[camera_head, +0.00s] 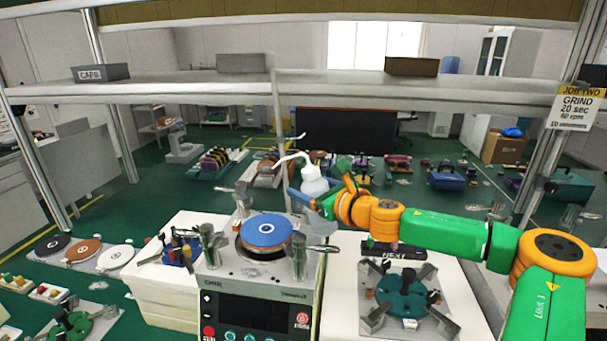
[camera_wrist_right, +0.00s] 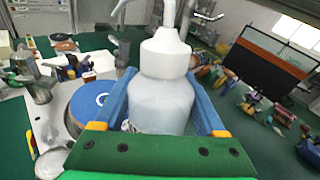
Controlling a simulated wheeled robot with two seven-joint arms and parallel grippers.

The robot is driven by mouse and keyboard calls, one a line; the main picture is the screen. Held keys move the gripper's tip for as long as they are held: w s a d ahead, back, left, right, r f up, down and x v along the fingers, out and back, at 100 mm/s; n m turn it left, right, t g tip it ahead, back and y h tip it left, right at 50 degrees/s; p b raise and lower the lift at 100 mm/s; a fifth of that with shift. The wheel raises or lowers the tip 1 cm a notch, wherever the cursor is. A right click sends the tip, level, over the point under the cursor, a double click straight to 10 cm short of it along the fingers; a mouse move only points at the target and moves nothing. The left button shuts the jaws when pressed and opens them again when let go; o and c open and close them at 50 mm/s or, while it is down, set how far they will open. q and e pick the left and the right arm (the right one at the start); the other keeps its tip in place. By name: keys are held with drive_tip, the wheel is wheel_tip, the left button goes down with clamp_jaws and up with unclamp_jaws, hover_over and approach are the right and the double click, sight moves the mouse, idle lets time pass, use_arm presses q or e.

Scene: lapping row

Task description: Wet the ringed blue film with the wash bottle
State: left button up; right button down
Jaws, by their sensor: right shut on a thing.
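The blue film (camera_head: 266,229) is a round disc with a white ring mark at its centre. It lies on top of the lapping machine (camera_head: 232,272). My right gripper (camera_head: 316,204) is shut on the white wash bottle (camera_head: 313,181), holding it up behind and right of the film. The bottle's bent spout points left, and the bottle leans slightly. In the right wrist view, the bottle (camera_wrist_right: 161,100) sits between the blue fingers, and the film (camera_wrist_right: 92,103) is left of it, partly hidden by a finger. No liquid is visible. My left gripper is not in view.
Metal posts (camera_head: 298,258) stand around the film. A white table on the right holds a green round fixture (camera_head: 401,291). Brown, dark and white discs (camera_head: 115,257) lie at left. A long shelf (camera_head: 180,89) crosses above, with an upright behind the bottle.

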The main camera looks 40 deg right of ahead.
drive_tip(key=f+p, duration=0.1)
drive_tip(key=g+p, duration=0.1)
drive_tip(key=f+n+g+p, duration=0.1)
drive_tip(key=shift+s+d+f, duration=0.15)
drive_tip(key=shift+d+f, duration=0.1)
drive_tip(key=shift+f, duration=0.1)
drive_tip(key=p, duration=0.3)
drive_tip(key=shift+d+f+n+g+h+p, duration=0.1)
drive_tip(key=shift+d+n+g+h+p, duration=0.05)
drive_tip(key=shift+n+g+h+p, duration=0.2)
drive_tip(key=shift+f+p, duration=0.25)
drive_tip(key=shift+p, duration=0.1)
drive_tip(key=shift+s+d+f+n+g+b, duration=0.15)
drive_tip(key=shift+f+n+g+b, duration=0.15)
drive_tip(key=shift+b, duration=0.3)
drive_tip(key=shift+s+n+g+h, duration=0.1)
drive_tip(key=shift+n+g+h, duration=0.25)
drive_tip(key=shift+g+h, duration=0.15)
drive_tip(key=shift+f+g, duration=0.2)
drive_tip(key=shift+g, duration=0.05)
